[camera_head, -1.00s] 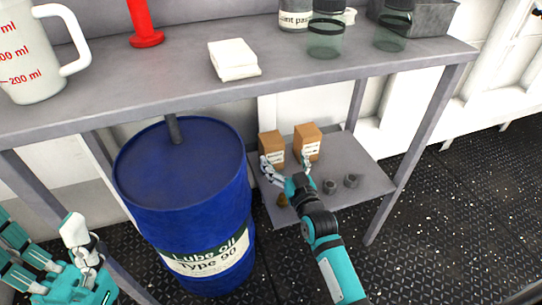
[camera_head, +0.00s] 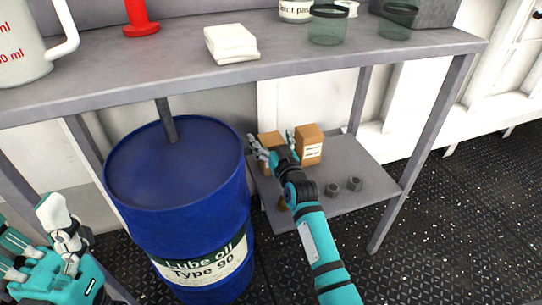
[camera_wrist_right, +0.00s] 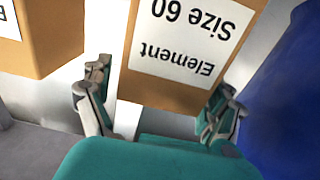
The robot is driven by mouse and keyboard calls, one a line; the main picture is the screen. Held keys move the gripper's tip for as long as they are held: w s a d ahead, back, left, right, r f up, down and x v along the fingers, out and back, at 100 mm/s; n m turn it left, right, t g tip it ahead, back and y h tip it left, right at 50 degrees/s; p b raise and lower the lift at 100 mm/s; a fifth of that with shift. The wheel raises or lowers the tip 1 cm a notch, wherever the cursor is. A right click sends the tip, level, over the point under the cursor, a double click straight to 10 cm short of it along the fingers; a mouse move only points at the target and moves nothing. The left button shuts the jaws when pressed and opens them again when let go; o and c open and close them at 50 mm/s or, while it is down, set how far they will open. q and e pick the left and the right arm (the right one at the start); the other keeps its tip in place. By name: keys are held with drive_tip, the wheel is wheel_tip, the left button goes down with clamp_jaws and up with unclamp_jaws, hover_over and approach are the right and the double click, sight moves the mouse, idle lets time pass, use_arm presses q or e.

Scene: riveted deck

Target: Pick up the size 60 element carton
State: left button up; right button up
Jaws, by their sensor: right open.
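The size 60 element carton (camera_head: 269,138) is a brown box at the left of the lower shelf, beside the drum. In the right wrist view, the carton (camera_wrist_right: 183,38) shows its white label upside down, reading "Element Size 60". My right gripper (camera_head: 272,146) is open in front of this carton, one finger to each side. In the wrist view, the fingers of my right gripper (camera_wrist_right: 158,88) flank the carton's near end with gaps; the palm is apart from it. My left gripper (camera_head: 50,245) is at the lower left, partly cut off, away from the cartons.
A second brown carton (camera_head: 309,146) stands close to the right of the first. A blue lube oil drum (camera_head: 175,190) stands left of the lower shelf (camera_head: 350,160). Nuts (camera_head: 354,184) lie on the shelf's right. The upper tabletop (camera_head: 330,61) overhangs from above.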

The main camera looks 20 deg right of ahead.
drive_tip(key=shift+c, duration=0.5)
drive_tip(key=c, duration=1.6)
drive_tip(key=shift+r, duration=0.1)
drive_tip(key=shift+c, duration=0.2)
